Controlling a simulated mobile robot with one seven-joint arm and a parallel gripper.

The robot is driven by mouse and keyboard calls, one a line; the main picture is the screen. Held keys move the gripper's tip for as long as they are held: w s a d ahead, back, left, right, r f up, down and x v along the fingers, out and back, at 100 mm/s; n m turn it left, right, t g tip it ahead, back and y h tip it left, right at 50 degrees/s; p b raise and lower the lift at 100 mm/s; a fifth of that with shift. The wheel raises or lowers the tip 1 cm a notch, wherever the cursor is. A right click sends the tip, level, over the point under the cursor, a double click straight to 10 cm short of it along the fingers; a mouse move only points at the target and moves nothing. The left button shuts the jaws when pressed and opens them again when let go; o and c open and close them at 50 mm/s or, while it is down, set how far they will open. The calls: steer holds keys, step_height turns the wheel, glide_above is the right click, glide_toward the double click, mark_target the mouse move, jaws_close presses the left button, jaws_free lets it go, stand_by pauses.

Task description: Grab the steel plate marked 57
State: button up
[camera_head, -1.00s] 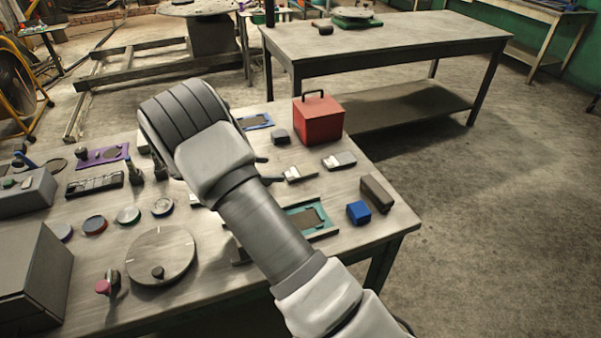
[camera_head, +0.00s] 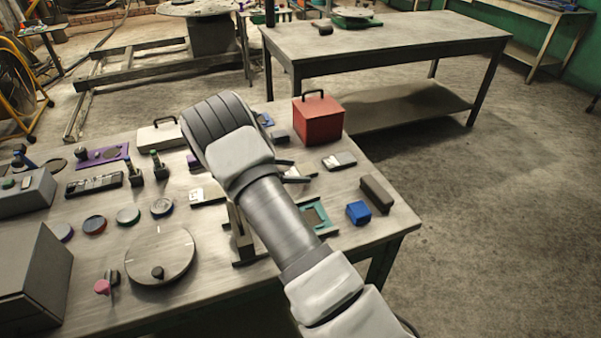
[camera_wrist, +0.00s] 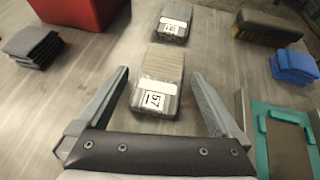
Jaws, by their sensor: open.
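The steel plate marked 57 (camera_wrist: 157,82) lies on the workbench in the middle of the wrist view, its white label facing me. My gripper (camera_wrist: 159,74) is open and empty, with one finger to each side of the plate in that view. I cannot tell how high the fingers are above it. In the head view the gripper (camera_head: 291,170) partly hides this plate (camera_head: 305,174). A second labelled plate (camera_wrist: 173,23) lies just beyond it, also seen in the head view (camera_head: 340,161); its number is unclear.
A red box (camera_head: 318,120) stands behind the plates, with a dark cloth stack (camera_wrist: 34,46) nearby. A blue stack (camera_head: 358,212), a dark block (camera_head: 377,193) and a teal frame (camera_head: 318,218) are close on the right side. Another light plate (camera_head: 207,197) lies left of my arm.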

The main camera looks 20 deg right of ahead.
steer(key=shift+c, duration=0.3)
jaws_close()
steer(key=shift+r, duration=0.1)
